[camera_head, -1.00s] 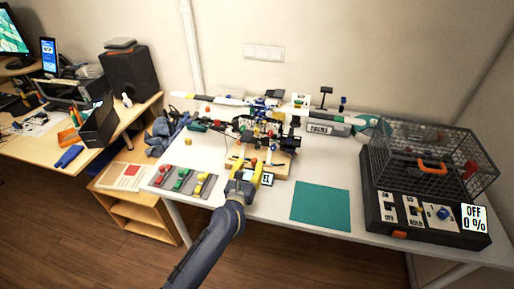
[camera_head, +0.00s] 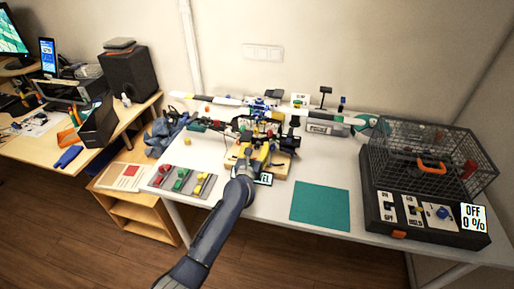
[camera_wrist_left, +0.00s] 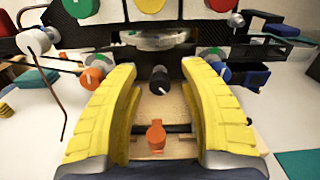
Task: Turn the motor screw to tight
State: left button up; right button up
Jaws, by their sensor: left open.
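My left gripper (camera_head: 251,157) reaches over the front of the wooden board (camera_head: 282,167) on the table. In the left wrist view its two yellow fingers (camera_wrist_left: 159,68) are open and wide apart. Between their tips is a black knob (camera_wrist_left: 160,79) with a white mark; no finger touches it. An orange knob (camera_wrist_left: 155,136) stands lower on the board between the fingers. Another orange knob (camera_wrist_left: 93,77) is left of the left finger, and a blue knob (camera_wrist_left: 222,70) is beside the right fingertip. I cannot tell which knob is the motor screw. My right gripper is not in view.
Above the knobs are green, red and yellow discs (camera_wrist_left: 150,5) on a black frame. A white-capped part (camera_wrist_left: 36,42) with a brown wire is at left. A teal mat (camera_head: 320,206) and a wire cage (camera_head: 430,160) lie to the right. Coloured parts sit on strips (camera_head: 183,180) at left.

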pick_arm(q)
grip_shut()
dwell(0.3)
jog(key=shift+m, duration=0.4)
jog(key=m, duration=0.3)
jog(key=shift+m, duration=2)
